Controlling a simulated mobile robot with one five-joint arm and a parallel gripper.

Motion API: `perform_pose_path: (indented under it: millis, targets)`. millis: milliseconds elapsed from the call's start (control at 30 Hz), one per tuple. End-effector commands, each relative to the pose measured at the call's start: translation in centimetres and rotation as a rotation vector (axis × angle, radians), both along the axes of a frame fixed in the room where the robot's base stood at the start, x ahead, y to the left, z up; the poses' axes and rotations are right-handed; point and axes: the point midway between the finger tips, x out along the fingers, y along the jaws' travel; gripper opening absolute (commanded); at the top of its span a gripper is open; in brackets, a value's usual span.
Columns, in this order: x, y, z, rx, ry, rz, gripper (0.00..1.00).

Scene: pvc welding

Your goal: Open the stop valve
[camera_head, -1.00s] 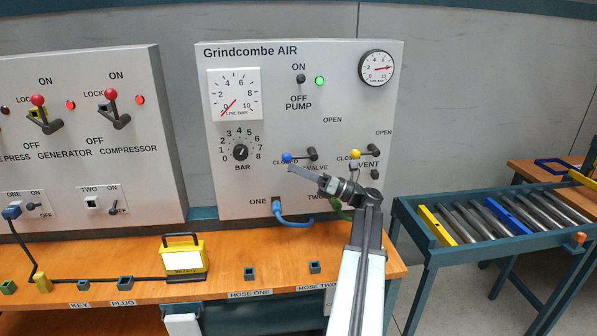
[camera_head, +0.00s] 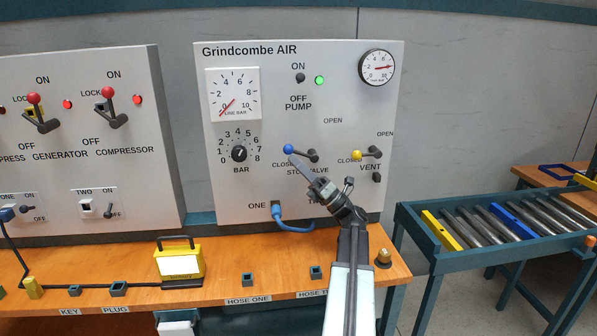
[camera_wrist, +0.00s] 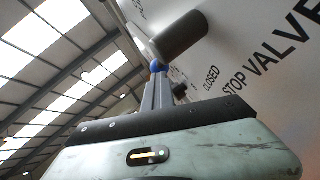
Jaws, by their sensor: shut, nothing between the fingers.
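The stop valve handle (camera_head: 303,153) is a dark lever with a blue ball (camera_head: 288,149) at its left end and a dark hub at its right. It lies nearly level, with the ball by the CLOSED label; OPEN is printed above and to the right. My gripper (camera_head: 297,161) is shut and empty, its tip just below and beside the ball. In the wrist view the blue ball (camera_wrist: 157,66) shows at the fingertips (camera_wrist: 158,78), and a dark cylinder (camera_wrist: 181,39) stands out beyond it. I cannot tell whether the fingers touch the ball.
The vent lever with a yellow ball (camera_head: 357,155) is close on the right. The regulator knob (camera_head: 239,153) is to the left. A blue hose (camera_head: 292,226) loops below. The bench (camera_head: 220,270) holds a yellow lamp-like box (camera_head: 180,263) and small sockets.

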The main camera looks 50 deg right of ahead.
Motion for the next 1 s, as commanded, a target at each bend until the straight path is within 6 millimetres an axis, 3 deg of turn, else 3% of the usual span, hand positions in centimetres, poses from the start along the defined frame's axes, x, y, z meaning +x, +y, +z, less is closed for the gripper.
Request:
perform_pose_path:
  millis: [600, 1000]
  targets:
    - [-0.7, -0.9, 3.7, -0.007, 0.005, -0.004, 0.0]
    - [-1.5, -1.8, 4.9, -0.006, 0.005, -0.006, 0.0]
